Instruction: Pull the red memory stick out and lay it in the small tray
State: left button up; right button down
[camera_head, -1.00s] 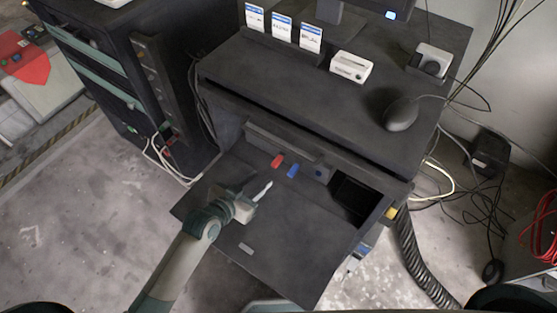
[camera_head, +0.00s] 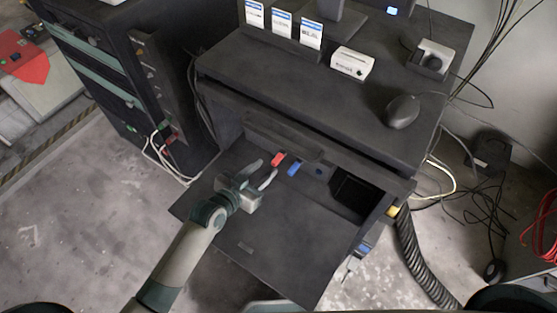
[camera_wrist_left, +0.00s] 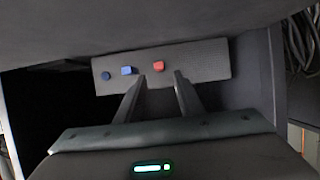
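The red memory stick (camera_head: 278,159) sticks out of the back panel above the pull-out shelf (camera_head: 285,232). My left gripper (camera_head: 265,172) is open and just in front of it, with the fingers pointing at the panel. In the left wrist view the red stick (camera_wrist_left: 159,66) lies between the two fingertips (camera_wrist_left: 160,79), apart from both. A blue stick (camera_head: 294,169) sits close to its right and shows to its left in the wrist view (camera_wrist_left: 127,70). A small black tray-like recess (camera_head: 354,195) is at the shelf's right. My right gripper is not in view.
The desk top (camera_head: 285,85) overhangs the panel and holds a mouse (camera_head: 401,111), a white box (camera_head: 351,63) and label cards (camera_head: 282,24). A dark rack (camera_head: 110,85) with cables stands at left. The front of the shelf is clear.

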aim_at(275, 161)
pick_arm(q)
jog(key=b+x, duration=0.2)
jog(key=x, duration=0.3)
jog(key=shift+b, duration=0.3)
jog(key=shift+b+x, duration=0.4)
jog(key=shift+x, duration=0.7)
jog(key=shift+r+p, duration=0.1)
jog(key=shift+p, duration=0.3)
jog(key=shift+c, duration=0.6)
grip_shut()
jog(key=shift+s, duration=0.15)
jog(key=shift+s+a+p, duration=0.7)
jog(key=shift+s+a, duration=0.15)
jog(key=shift+s, duration=0.3)
jog(key=shift+s+a+p, duration=0.65)
jog(key=shift+s+a, duration=0.25)
jog(key=shift+s, duration=0.25)
